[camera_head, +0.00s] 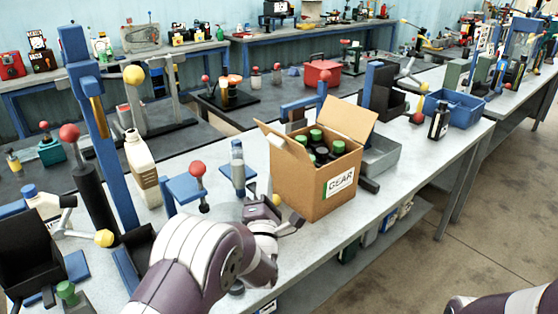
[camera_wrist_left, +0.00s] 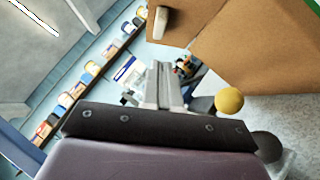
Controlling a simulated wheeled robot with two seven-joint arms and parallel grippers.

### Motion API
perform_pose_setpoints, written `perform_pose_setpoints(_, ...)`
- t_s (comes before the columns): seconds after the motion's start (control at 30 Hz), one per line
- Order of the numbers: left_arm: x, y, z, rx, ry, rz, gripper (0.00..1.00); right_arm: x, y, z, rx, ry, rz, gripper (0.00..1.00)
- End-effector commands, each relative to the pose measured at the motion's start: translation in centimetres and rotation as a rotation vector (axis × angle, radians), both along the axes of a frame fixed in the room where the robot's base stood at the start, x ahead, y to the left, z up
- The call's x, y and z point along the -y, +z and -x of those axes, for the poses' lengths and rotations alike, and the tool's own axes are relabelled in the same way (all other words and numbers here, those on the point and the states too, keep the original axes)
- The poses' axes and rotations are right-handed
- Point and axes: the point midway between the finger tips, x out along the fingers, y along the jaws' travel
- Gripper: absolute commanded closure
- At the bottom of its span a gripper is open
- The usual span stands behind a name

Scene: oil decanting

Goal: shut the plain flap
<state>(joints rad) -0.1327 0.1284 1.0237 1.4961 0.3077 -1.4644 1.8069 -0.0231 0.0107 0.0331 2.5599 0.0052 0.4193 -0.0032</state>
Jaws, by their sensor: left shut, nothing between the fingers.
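An open brown cardboard box (camera_head: 303,190) stands on the near table, with several green-capped dark bottles (camera_head: 316,145) inside. Its right side bears a white label reading GEAR. One raised flap (camera_head: 283,142) leans outward at the left and another (camera_head: 352,120) stands up at the back right; I see no print on either. My left gripper (camera_head: 297,222) is low beside the box's near left side, below the flaps. In the left wrist view its fingers (camera_wrist_left: 166,80) are together and empty, with a cardboard wall (camera_wrist_left: 225,45) close by. I cannot tell whether they touch. My right gripper is out of view.
A blue stand with a red ball (camera_head: 197,170) and a grey-blue bottle (camera_head: 238,165) stand left of the box. A beige jug (camera_head: 142,170) is further left. A grey tray (camera_head: 382,155) and a dark bottle (camera_head: 439,120) are to the right. The table's front edge is close.

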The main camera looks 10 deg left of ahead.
Motion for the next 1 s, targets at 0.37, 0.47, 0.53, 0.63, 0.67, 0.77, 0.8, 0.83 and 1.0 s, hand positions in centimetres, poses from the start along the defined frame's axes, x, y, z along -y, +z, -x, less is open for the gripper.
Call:
perform_pose_setpoints(0.37,1.1,2.8,-5.1,-0.002,-0.001,-0.002,1.0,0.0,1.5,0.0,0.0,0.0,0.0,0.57)
perform_pose_setpoints(0.47,1.4,3.0,-5.5,-0.002,0.0,-0.002,1.0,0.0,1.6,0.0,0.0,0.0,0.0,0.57)
perform_pose_setpoints(0.53,1.5,3.1,-5.6,-0.001,0.0,-0.002,1.0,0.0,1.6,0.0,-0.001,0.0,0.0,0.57)
perform_pose_setpoints(0.63,1.5,3.1,-5.7,-0.001,0.0,-0.002,1.0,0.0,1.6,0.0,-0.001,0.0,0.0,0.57)
perform_pose_setpoints(0.67,1.6,3.1,-5.6,-0.002,0.0,-0.002,1.0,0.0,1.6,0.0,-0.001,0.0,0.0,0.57)
perform_pose_setpoints(0.77,1.6,3.1,-5.6,-0.002,0.0,-0.002,1.0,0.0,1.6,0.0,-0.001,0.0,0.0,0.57)
perform_pose_setpoints(0.8,1.5,3.1,-5.6,-0.002,0.0,-0.002,1.0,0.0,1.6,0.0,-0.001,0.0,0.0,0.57)
perform_pose_setpoints(0.83,1.5,3.1,-5.6,-0.002,0.0,-0.003,1.0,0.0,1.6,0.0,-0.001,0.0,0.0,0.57)
perform_pose_setpoints(1.0,1.6,3.4,-5.7,-0.019,0.0,-0.014,1.0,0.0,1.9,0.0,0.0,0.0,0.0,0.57)
